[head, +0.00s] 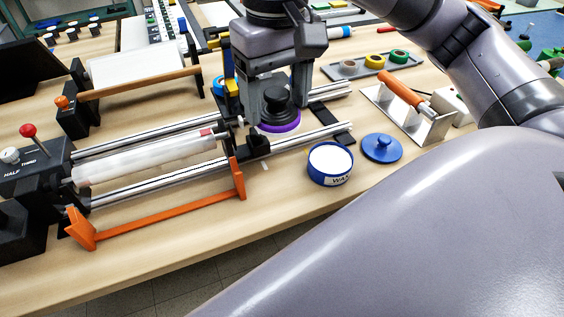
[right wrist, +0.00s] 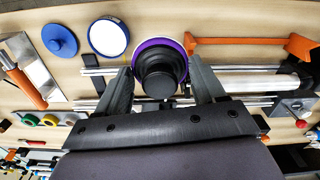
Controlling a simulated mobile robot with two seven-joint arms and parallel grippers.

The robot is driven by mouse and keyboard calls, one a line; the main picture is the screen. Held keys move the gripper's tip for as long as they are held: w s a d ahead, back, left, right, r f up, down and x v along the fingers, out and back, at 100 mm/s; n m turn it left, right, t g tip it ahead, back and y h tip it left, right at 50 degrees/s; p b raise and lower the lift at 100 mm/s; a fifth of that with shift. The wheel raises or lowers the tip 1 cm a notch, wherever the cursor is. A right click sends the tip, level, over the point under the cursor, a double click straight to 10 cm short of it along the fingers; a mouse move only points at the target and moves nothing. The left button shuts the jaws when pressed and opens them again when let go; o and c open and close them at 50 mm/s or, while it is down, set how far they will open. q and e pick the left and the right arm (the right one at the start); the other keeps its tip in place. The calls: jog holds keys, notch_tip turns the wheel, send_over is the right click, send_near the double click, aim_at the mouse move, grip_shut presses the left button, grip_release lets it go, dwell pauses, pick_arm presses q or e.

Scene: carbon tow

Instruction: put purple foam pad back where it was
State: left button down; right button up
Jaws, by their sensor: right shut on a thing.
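The purple foam pad (head: 279,126) is a round disc under a black stepped knob (head: 275,101). My right gripper (head: 276,108) is shut on this knob, with a finger on each side and the pad facing down. The pad is over the steel rails, near their right end; I cannot tell whether it touches anything below. In the right wrist view the purple rim (right wrist: 150,43) shows behind the black knob (right wrist: 160,72), between the fingers (right wrist: 162,82). My left gripper is not in view.
An open blue wax tin (head: 330,165) and its blue lid (head: 382,148) stand right of the pad. A steel stand with an orange-handled tool (head: 402,90) and a grey tray of tape rolls (head: 372,66) lie farther right. An orange bar (head: 165,212) crosses the front left.

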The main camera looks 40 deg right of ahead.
notch_tip(320, 180, down, 14)
jog(key=shift+r+b, duration=0.2)
jog(key=shift+b, duration=1)
jog(key=shift+f, duration=0.45)
notch_tip(320, 180, down, 4)
jog(key=shift+r, duration=0.25)
jog(key=shift+f, duration=0.1)
jog(key=o, duration=0.6)
jog(key=shift+f+b, duration=0.1)
jog(key=shift+b, duration=0.25)
jog(key=o, duration=0.4)
